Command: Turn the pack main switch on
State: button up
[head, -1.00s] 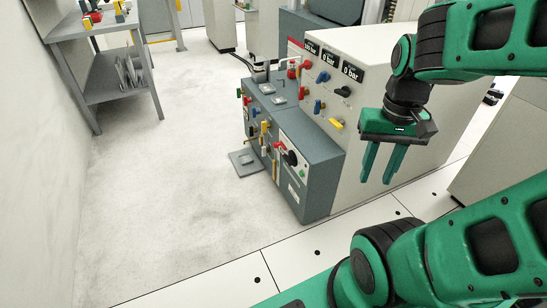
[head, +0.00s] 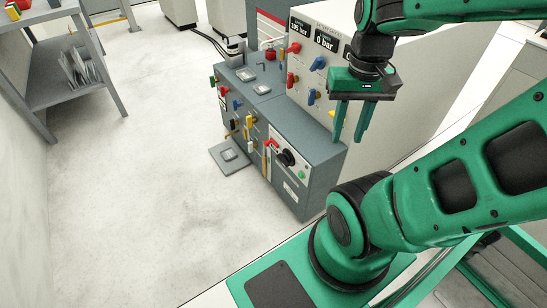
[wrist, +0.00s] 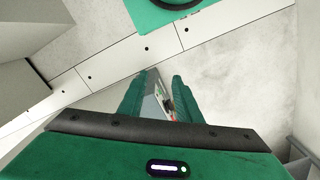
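A grey floor cabinet (head: 322,165) stands in the middle of the head view. Its front end panel carries a black rotary switch (head: 287,157), a red part beside it and a small green button (head: 302,175). I cannot read the labels, so which control is the pack main switch is not certain; the black rotary switch is the largest. My gripper (head: 349,137) is open and empty, pointing down, to the right of the panel and apart from the switch. In the wrist view, a narrow strip of the cabinet (wrist: 158,95) with a red part shows between the fingers.
A tall white cabinet (head: 420,110) with pressure displays, red and blue levers stands behind my gripper. Coloured handles (head: 251,121) line the grey cabinet's left side. A grey pedal plate (head: 229,156) lies on the floor. A shelf table (head: 75,85) stands at left; floor between is clear.

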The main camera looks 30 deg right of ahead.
jog(key=shift+d, duration=0.25)
jog(key=o, duration=0.7)
jog(key=shift+s+d+r, duration=0.1)
jog(key=shift+s+r, duration=0.1)
jog(key=shift+s, duration=0.25)
jog(key=o, duration=0.5)
jog(key=shift+r, duration=0.1)
jog(key=shift+o, duration=0.4)
jog(key=w+d+f+m+g+h, duration=0.1)
jog(key=w+f+m, duration=0.3)
jog(key=w, duration=0.7)
jog(key=shift+d+f+g, duration=0.2)
jog(key=shift+d+g, duration=0.4)
jog(key=shift+d, duration=0.1)
jog(key=w+a+f+m+g+h, duration=0.25)
jog(key=w+f+m+h, duration=0.4)
jog(key=w+f, duration=1.45)
jog(key=t+h, duration=0.5)
jog(key=h, duration=0.1)
send_near(282, 159)
jog(key=shift+m, duration=0.45)
jog(key=x, duration=0.8)
jog(key=shift+s+d+f, duration=0.1)
jog(key=shift+d+f, duration=0.05)
jog(key=shift+d, duration=0.1)
